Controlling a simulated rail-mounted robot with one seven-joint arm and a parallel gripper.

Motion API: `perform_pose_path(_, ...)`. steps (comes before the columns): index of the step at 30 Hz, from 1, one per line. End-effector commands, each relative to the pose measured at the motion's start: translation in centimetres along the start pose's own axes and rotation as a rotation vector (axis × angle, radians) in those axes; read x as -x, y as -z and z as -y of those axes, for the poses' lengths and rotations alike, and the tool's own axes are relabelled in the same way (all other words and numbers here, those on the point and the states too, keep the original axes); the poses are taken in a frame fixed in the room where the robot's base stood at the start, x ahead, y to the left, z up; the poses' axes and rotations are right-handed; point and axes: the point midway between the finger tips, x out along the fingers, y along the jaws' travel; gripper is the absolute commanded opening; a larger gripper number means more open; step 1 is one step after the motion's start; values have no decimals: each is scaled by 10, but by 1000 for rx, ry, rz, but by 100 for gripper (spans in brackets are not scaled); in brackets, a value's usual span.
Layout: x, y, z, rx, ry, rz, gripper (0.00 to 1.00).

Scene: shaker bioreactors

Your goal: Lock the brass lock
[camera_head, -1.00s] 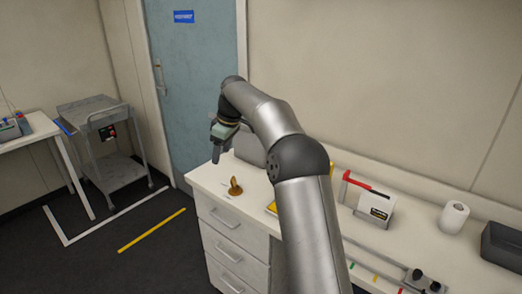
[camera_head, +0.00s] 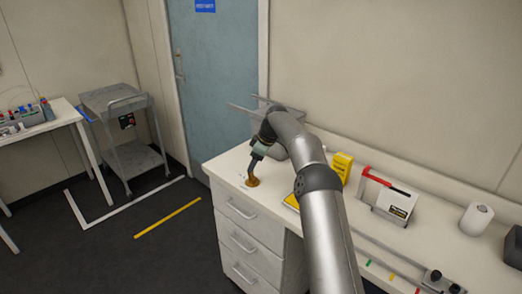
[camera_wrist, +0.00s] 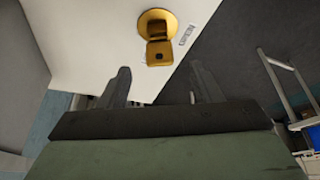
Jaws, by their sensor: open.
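The brass lock (camera_head: 253,181) is a small gold-coloured piece on the white top of the drawer cabinet, near its front left corner. In the wrist view the brass lock (camera_wrist: 158,48) shows a round base and a squarish block with a dark spot. My gripper (camera_head: 251,171) is right above the lock in the head view and hides part of it. In the wrist view my gripper (camera_wrist: 160,83) has its two fingers apart, with nothing between them. The lock lies just beyond the fingertips. I cannot tell whether they touch it.
A small printed label (camera_wrist: 186,36) lies beside the lock. The drawer cabinet (camera_head: 240,236) has a free front edge. On the bench to the right stand a yellow object (camera_head: 342,166), a white box with a red handle (camera_head: 396,204) and a paper roll (camera_head: 476,219). A grey cart (camera_head: 125,125) stands left.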

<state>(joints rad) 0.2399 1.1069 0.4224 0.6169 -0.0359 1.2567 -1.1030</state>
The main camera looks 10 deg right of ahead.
Motion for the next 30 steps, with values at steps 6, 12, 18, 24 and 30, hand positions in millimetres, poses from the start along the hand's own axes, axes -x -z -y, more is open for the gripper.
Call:
perform_pose_path(6,-41,0,1,-1,3,0,58)
perform_pose_path(12,-64,1,0,0,0,0,58)
perform_pose_path(18,-71,0,0,0,-1,0,58)
perform_pose_path(24,-72,0,0,0,-1,0,58)
perform_pose_path(30,-71,0,0,0,-1,0,9)
